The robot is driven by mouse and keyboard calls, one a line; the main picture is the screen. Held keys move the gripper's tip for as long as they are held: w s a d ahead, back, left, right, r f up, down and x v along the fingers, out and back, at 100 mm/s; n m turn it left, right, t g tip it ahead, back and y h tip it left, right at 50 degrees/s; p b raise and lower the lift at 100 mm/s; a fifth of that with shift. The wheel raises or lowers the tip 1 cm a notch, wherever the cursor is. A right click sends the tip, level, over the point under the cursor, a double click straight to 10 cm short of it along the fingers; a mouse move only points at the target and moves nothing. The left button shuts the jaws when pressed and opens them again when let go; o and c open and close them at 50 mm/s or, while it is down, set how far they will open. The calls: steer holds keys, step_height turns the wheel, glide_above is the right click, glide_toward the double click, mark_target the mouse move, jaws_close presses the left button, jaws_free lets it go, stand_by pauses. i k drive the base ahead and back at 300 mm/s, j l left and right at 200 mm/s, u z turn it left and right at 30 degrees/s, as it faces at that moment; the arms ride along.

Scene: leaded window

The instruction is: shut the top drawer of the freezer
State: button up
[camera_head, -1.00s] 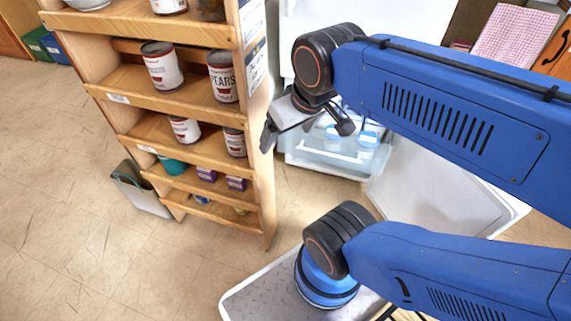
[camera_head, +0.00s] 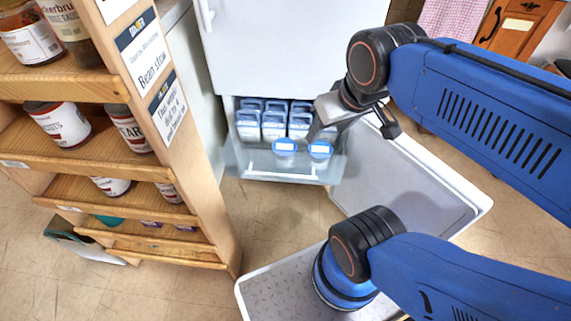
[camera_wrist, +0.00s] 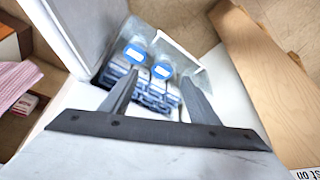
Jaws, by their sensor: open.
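The freezer's top drawer (camera_head: 285,165) is pulled out below the white upper door (camera_head: 275,50). Its clear front sticks out toward me. It holds several containers with blue-and-white labels, and two round blue-lidded tubs stand near its front. In the wrist view the drawer (camera_wrist: 178,52) lies beyond my fingers, with the tubs and containers inside. My gripper (camera_head: 352,130) is open and empty, above and at the right side of the drawer in the head view. In the wrist view my gripper (camera_wrist: 160,88) spans the view of the containers; I cannot tell whether it touches anything.
The open freezer door (camera_head: 410,180) stands out at the right of the drawer. A wooden shelf (camera_head: 190,150) with cans stands close on the left. Bare floor (camera_head: 275,215) lies between them. A pink checked cloth (camera_head: 447,18) hangs at the back right.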

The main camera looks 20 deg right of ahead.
mark_target(340, 148)
steer(key=k+z, duration=0.4)
steer(key=z, duration=0.2)
steer(key=l+z, duration=0.25)
steer(key=l, duration=0.45)
steer(key=i, duration=0.05)
